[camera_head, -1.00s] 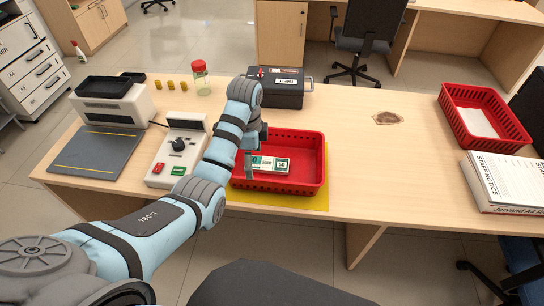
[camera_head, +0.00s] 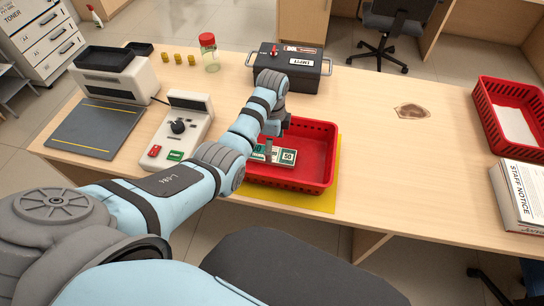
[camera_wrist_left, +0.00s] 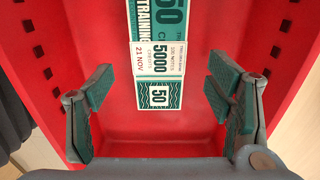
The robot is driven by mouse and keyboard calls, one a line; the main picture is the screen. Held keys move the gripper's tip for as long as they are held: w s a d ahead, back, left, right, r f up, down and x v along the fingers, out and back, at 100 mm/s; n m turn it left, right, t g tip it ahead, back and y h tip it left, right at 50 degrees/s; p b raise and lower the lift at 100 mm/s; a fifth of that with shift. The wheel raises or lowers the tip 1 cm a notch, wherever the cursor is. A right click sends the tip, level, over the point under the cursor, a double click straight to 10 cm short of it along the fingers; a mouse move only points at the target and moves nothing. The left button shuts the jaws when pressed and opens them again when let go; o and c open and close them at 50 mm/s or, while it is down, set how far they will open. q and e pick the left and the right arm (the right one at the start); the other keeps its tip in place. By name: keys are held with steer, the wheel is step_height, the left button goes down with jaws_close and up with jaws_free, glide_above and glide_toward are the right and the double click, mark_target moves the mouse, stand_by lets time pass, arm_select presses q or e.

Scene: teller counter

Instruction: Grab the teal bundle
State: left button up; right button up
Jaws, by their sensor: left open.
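The teal bundle (camera_head: 287,157) is a banknote stack with a white band, lying flat in a red basket (camera_head: 325,135) near the counter's front edge. In the left wrist view the bundle (camera_wrist_left: 157,60) runs down from the top edge, its near end between the finger lines. My left gripper (camera_head: 272,152) is over the basket's left part. In the left wrist view my left gripper (camera_wrist_left: 160,112) is open, its two padded fingers wide apart on either side of the bundle, not touching it. The head view hides part of the bundle behind the gripper. My right gripper is not in view.
The basket stands on a yellow mat (camera_head: 318,203). A black cash box (camera_head: 290,75) stands behind it, and a control box with a knob (camera_head: 178,130) is to the left. Another red basket (camera_head: 490,95) and papers (camera_head: 520,195) are at right. The counter between is mostly clear.

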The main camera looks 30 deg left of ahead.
mark_target(281, 157)
arm_select(q)
step_height(281, 157, down, 4)
steer(key=shift+a+r+b, duration=0.1)
steer(key=shift+r+b, duration=0.1)
steer(key=shift+b, duration=0.3)
steer(key=shift+s, duration=0.1)
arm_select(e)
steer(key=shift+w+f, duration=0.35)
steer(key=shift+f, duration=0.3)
arm_select(q)
steer(key=shift+c, duration=0.4)
steer(key=c, duration=1.2)
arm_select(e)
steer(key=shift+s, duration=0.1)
arm_select(q)
steer(key=shift+r, duration=0.2)
